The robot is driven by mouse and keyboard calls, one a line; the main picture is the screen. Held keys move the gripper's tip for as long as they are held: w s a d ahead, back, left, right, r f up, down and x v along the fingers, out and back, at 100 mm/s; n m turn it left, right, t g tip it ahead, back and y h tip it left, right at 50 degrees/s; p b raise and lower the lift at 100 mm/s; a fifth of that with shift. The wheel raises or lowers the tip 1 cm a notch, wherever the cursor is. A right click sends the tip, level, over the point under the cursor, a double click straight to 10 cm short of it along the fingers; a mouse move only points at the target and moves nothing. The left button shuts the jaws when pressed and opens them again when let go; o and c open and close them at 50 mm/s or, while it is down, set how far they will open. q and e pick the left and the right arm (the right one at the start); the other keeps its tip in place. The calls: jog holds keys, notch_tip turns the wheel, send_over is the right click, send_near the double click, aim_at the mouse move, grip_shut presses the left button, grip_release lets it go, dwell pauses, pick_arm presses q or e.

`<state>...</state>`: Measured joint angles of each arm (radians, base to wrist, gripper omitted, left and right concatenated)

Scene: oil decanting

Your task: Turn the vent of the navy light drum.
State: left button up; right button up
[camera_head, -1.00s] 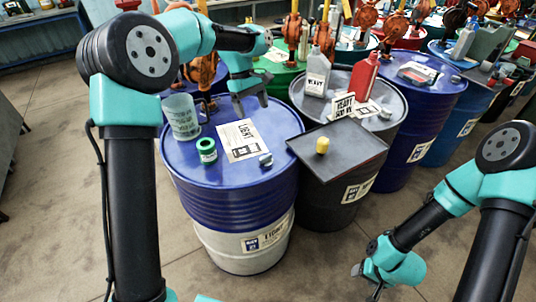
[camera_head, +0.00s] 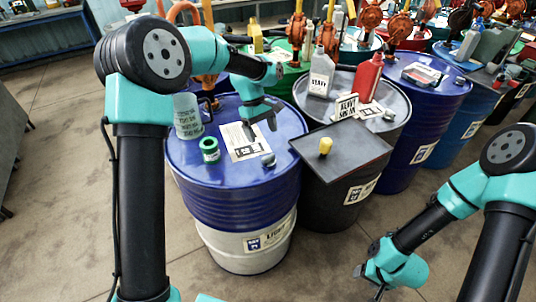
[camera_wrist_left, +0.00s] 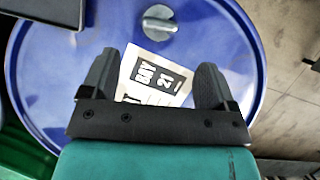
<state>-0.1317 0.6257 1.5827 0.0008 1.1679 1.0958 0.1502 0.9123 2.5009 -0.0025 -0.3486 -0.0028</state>
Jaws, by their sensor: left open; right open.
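The navy light drum (camera_head: 236,205) stands left of centre, blue above and white below, with a LIGHT label on its side. Its vent, a small grey knob (camera_head: 268,160), sits on the lid near the front right edge. The vent also shows at the top of the left wrist view (camera_wrist_left: 160,22). My left gripper (camera_head: 262,127) is open and empty above the lid, behind the vent and apart from it. In the left wrist view a paper label (camera_wrist_left: 155,80) shows between the fingers. My right gripper (camera_head: 368,282) is open and low at the bottom right, away from the drums.
On the lid stand a translucent measuring jug (camera_head: 187,116) and a green-capped jar (camera_head: 209,150). Right of the drum, a dark tray (camera_head: 345,160) with a yellow item (camera_head: 325,147) nears its edge. A grey bottle (camera_head: 320,74) and red bottle (camera_head: 368,75) stand behind.

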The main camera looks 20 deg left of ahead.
aim_at(269, 155)
pick_arm(q)
jog(key=x, duration=0.9)
jog(key=c, duration=0.9)
